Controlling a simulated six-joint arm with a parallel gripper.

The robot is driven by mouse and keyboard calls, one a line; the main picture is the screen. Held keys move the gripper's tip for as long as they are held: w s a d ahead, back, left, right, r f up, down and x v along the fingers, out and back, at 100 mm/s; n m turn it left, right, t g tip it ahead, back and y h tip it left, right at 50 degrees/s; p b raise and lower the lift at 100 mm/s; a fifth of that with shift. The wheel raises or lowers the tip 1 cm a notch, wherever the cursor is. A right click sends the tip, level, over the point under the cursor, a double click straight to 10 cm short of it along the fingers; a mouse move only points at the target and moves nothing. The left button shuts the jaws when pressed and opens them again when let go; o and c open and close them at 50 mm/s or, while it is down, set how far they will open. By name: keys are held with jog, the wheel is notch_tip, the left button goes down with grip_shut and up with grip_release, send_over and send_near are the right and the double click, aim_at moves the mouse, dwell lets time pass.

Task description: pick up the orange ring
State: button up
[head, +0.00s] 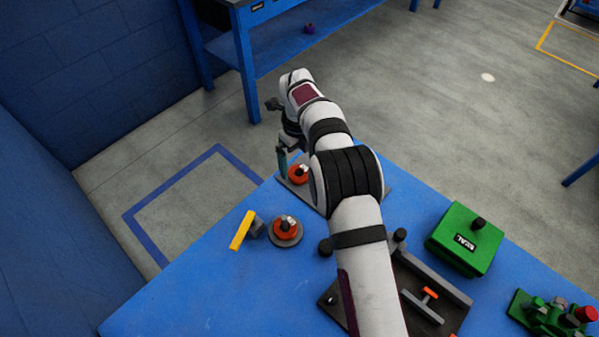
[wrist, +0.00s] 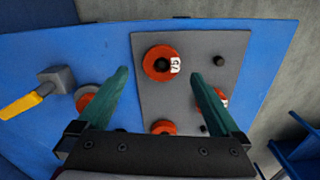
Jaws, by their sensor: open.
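Several orange rings are in view. In the wrist view one orange ring (wrist: 152,55) with a white label lies on the grey plate (wrist: 205,45), between and beyond my fingertips. A second orange ring (wrist: 163,127) shows just above the gripper body, partly hidden. A third (wrist: 223,97) is partly behind the right finger, and a fourth (wrist: 83,101) partly behind the left. In the head view one ring (head: 298,179) sits on the plate near my gripper (head: 282,163), another (head: 285,234) on a round grey base. My gripper is open and empty; its fingers (wrist: 160,75) touch no ring that I can see.
A yellow-handled tool with a grey block (head: 242,230) lies left of the round base. A green box (head: 465,240), a dark fixture (head: 455,318) and green parts (head: 545,316) stand on the right. The blue table (head: 190,290) is clear at front left.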

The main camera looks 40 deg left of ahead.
aim_at(299, 174)
notch_tip(299, 174, down, 4)
jog(key=shift+w, duration=0.1)
jog(key=c, duration=1.4)
